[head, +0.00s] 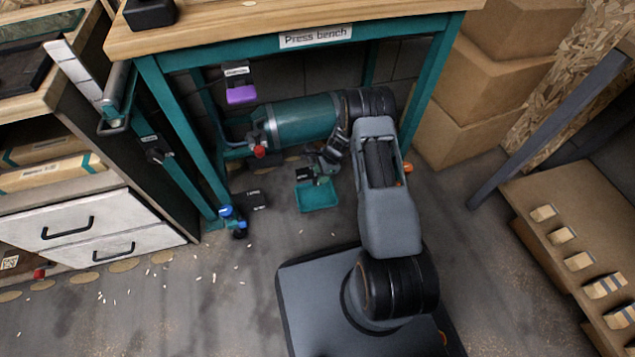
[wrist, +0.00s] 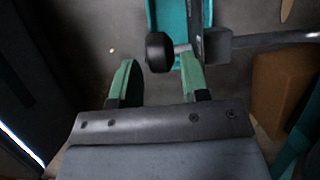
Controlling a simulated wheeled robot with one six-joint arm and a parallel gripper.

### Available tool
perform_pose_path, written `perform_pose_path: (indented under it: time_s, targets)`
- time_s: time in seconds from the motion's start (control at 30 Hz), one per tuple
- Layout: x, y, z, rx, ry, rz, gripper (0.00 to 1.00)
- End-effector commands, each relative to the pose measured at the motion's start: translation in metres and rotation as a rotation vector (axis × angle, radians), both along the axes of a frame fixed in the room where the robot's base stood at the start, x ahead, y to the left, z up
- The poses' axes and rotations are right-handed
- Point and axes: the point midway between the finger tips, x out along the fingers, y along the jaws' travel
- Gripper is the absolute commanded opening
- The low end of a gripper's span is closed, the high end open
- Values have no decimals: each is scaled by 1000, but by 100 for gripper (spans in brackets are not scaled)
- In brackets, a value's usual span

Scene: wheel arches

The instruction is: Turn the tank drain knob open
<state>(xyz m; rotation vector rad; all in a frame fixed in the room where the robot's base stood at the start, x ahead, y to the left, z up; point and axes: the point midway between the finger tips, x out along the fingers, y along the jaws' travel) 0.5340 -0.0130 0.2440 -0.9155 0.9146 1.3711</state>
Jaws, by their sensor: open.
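The teal tank (head: 300,120) lies on its side under the press bench. A round black knob (wrist: 160,52) on a short pale stem shows in the wrist view, which I take for the drain knob. My gripper (head: 322,170) is low under the tank in the head view, where the arm and gripper make the knob hard to pick out. In the wrist view my gripper (wrist: 158,65) is open with green fingers. The knob appears just ahead of the gap, nearer the right fingertip; I cannot tell whether they touch.
A teal tray (head: 317,196) lies on the floor below the gripper. A red knob (head: 260,151) is at the tank's left end. A purple-ended fitting (head: 241,95) and blue fitting (head: 228,212) are near the left bench leg. Cardboard boxes (head: 460,120) stand right.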

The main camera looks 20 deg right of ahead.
Motion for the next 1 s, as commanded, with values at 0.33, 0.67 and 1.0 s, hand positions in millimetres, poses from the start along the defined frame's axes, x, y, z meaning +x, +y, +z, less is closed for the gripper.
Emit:
perform_pose_path:
  time_s: [0.33, 0.67, 1.0]
  targets:
    - [0, 12, -31, 0, -1, -1, 42]
    - [0, 13, -33, 0, -1, -1, 42]
    - [0, 12, -33, 0, -1, -1, 13]
